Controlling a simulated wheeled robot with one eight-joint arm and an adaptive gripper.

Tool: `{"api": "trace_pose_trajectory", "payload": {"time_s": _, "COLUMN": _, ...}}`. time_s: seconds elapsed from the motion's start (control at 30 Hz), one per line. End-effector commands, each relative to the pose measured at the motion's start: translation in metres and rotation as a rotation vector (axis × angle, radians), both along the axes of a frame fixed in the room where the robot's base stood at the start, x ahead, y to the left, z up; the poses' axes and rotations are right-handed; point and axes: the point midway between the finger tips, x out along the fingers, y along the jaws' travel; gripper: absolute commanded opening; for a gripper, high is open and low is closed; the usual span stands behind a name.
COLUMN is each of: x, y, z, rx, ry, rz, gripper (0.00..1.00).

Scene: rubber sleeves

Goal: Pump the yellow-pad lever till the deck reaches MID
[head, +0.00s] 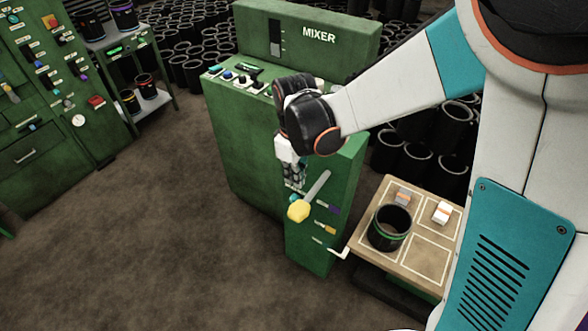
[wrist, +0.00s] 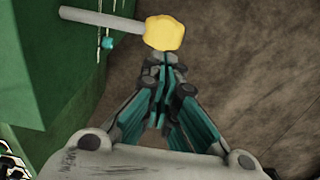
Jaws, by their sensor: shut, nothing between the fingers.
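The yellow pad (head: 298,211) sits at the end of a grey lever (head: 318,186) on the side of the green mixer cabinet. The lever slopes down toward the pad. My gripper (head: 295,186) is shut and empty, pointing down just above and behind the pad. In the wrist view the shut fingertips (wrist: 163,62) are at the near edge of the yellow pad (wrist: 165,33); I cannot tell whether they touch. The deck (head: 426,258) is a wooden board at the right of the cabinet. A white pointer (head: 339,253) is beside the lowest tags; their lettering is unreadable.
A black pot with a green band (head: 390,228) and two small blocks (head: 442,213) stand on the deck. Several black sleeves (head: 455,125) crowd the floor behind. A green control panel (head: 50,90) and a shelf (head: 152,100) are at left. Floor in front is clear.

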Motion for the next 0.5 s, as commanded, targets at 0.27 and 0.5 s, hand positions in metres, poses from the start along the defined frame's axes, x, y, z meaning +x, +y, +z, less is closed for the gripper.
{"api": "trace_pose_trajectory", "payload": {"time_s": 0.27, "x": 0.001, "y": 0.000, "z": -0.059, "rx": 0.000, "ry": 0.000, "rz": 0.000, "gripper": 0.00}}
{"api": "trace_pose_trajectory", "payload": {"time_s": 0.5, "x": 0.000, "y": 0.000, "z": -0.089, "rx": 0.000, "ry": 0.000, "rz": 0.000, "gripper": 0.00}}
